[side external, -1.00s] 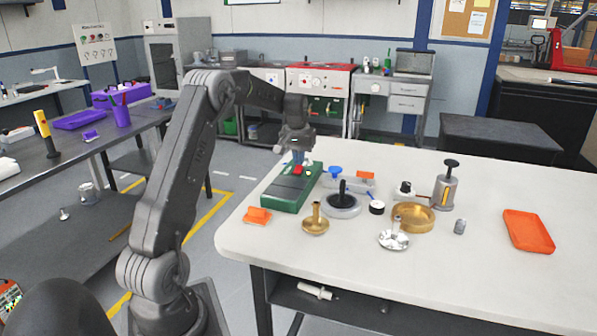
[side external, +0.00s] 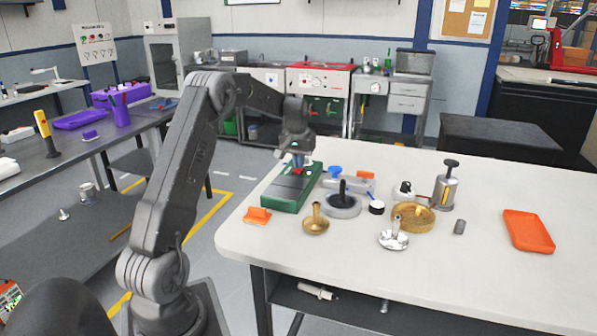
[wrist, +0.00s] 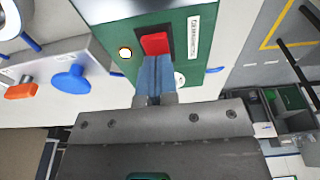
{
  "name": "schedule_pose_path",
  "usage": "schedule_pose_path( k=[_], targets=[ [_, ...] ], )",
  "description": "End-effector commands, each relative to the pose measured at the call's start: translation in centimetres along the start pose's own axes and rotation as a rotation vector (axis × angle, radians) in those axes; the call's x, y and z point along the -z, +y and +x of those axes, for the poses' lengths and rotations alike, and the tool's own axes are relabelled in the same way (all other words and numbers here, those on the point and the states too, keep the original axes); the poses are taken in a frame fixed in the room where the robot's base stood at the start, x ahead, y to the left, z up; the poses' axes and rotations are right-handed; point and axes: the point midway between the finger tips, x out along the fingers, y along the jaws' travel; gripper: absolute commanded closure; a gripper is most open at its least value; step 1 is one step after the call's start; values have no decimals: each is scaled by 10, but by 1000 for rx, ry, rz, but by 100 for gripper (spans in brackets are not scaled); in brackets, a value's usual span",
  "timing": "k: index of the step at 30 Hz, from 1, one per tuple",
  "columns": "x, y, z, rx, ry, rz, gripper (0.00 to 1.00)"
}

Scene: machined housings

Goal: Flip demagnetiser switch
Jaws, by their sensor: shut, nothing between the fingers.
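My gripper (side external: 297,166) is over the switch end of the box. In the wrist view its blue fingertips (wrist: 154,62) are shut together, empty, with their tips right at the edge of the red switch. I cannot tell whether they touch it.
An orange piece (side external: 257,215), a brass funnel-shaped part (side external: 316,221), a grey round base with a black knob (side external: 342,204) and a blue-knobbed fixture (side external: 336,173) stand close by. A brass ring (side external: 413,217) and an orange tray (side external: 528,231) lie further right. The table's front is clear.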

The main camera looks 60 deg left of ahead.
Motion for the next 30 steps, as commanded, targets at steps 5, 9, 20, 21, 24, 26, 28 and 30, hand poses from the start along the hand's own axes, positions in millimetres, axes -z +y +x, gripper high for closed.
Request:
schedule_pose_path(
  k=[5,9,20,21,24,26,28,30],
  targets=[
    [0,0,0,1,-3,1,100],
    [2,0,-11,1,-3,0,100],
    [6,0,-39,0,-1,0,100],
    [7,0,-42,0,0,0,100],
    [8,0,-50,0,-1,0,100],
    [9,0,-55,0,0,0,100],
    [9,0,-60,0,0,0,100],
    [10,0,-64,0,0,0,100]
  ],
)
